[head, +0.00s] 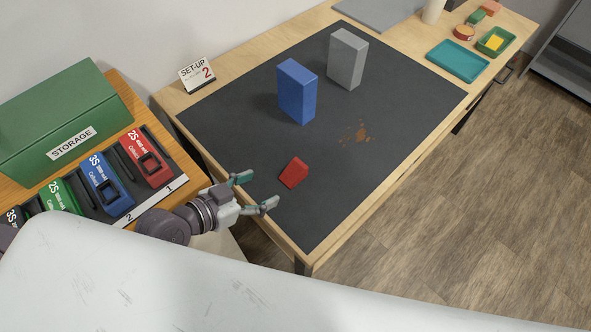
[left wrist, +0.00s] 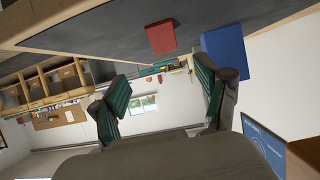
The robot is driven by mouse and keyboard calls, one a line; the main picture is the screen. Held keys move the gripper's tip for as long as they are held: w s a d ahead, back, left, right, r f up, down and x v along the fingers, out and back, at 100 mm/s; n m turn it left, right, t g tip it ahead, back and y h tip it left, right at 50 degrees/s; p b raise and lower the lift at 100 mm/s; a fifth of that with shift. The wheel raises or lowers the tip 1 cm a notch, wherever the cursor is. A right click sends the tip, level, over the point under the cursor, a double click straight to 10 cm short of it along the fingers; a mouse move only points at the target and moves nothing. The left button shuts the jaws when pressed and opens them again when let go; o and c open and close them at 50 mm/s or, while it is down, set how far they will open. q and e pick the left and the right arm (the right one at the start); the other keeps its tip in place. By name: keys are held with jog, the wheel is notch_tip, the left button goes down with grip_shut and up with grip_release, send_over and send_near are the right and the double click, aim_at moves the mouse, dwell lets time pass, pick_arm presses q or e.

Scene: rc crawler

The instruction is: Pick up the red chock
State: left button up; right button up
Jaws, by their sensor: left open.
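The red chock (head: 294,172) is a small wedge-like block lying on the dark mat (head: 230,125) near the front part of the table. It also shows in the left wrist view (left wrist: 161,37), above and between the fingers in the picture. My left gripper (head: 259,191) is open and empty, a short way left of and below the chock in the head view, not touching it. Its two fingers show spread apart in the left wrist view (left wrist: 160,103). My right gripper is not in view.
A blue block (head: 297,92) and a grey block (head: 346,60) stand upright behind the chock. A brown stain (head: 360,133) marks the mat. Left, a shelf holds a green storage box (head: 60,115) and coloured batteries (head: 147,158). A teal tray (head: 457,60) is far right.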

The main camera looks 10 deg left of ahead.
pick_arm(q)
jog(key=shift+w+a+r+t, duration=0.1)
jog(key=shift+w+r+t, duration=0.25)
jog(key=shift+r, duration=0.1)
jog(key=shift+w, duration=0.35)
jog(key=p, duration=0.1)
send_near(299, 163)
jog(key=x, duration=0.2)
jog(key=shift+w+r, duration=0.1)
jog(key=shift+w, duration=0.15)
jog(key=x, duration=0.6)
jog(key=shift+s+p, duration=0.15)
jog(key=shift+p, duration=0.25)
jog(key=c, duration=1.3)
